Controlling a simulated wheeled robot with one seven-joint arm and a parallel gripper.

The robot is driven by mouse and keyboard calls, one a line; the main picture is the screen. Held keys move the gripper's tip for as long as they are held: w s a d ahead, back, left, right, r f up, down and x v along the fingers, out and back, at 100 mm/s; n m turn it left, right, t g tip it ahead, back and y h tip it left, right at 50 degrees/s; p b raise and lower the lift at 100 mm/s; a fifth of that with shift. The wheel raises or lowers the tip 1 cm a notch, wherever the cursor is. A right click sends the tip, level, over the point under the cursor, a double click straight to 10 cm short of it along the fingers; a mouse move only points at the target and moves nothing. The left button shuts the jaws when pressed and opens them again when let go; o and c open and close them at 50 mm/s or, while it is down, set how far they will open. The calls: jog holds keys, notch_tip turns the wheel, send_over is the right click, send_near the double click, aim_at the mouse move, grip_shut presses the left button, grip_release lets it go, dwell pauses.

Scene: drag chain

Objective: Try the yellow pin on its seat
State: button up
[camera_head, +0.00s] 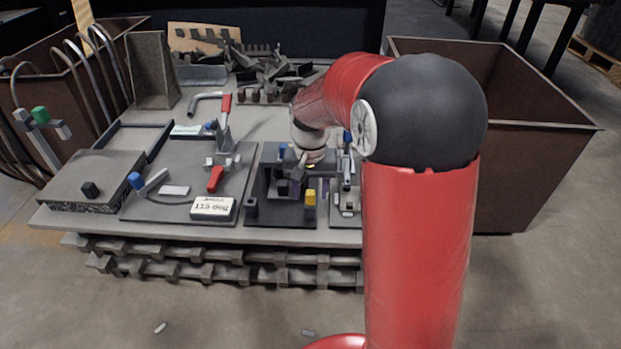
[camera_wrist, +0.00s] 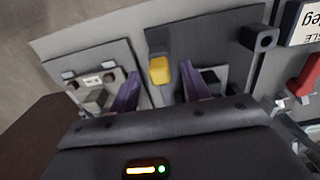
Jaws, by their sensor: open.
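The yellow pin (camera_head: 310,197) stands near the front edge of a dark plate (camera_head: 265,217) in the middle of the table. In the wrist view the yellow pin (camera_wrist: 159,71) shows just beyond and between my purple fingertips, against a grey post or block (camera_wrist: 158,40). I cannot tell whether it is fully down in its seat. My gripper (camera_wrist: 161,88) is open, with a gap between its fingers and nothing seen held. In the head view my gripper (camera_head: 303,186) is over the dark plate, just behind the pin, partly hidden by my wrist.
A fixture with small parts (camera_head: 347,196) is close on the right. Brown bins flank the table.

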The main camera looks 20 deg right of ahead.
aim_at(310, 192)
jog(key=shift+f, duration=0.7)
grip_shut()
jog(key=shift+r+p, duration=2.55)
jog(key=shift+r, duration=0.55)
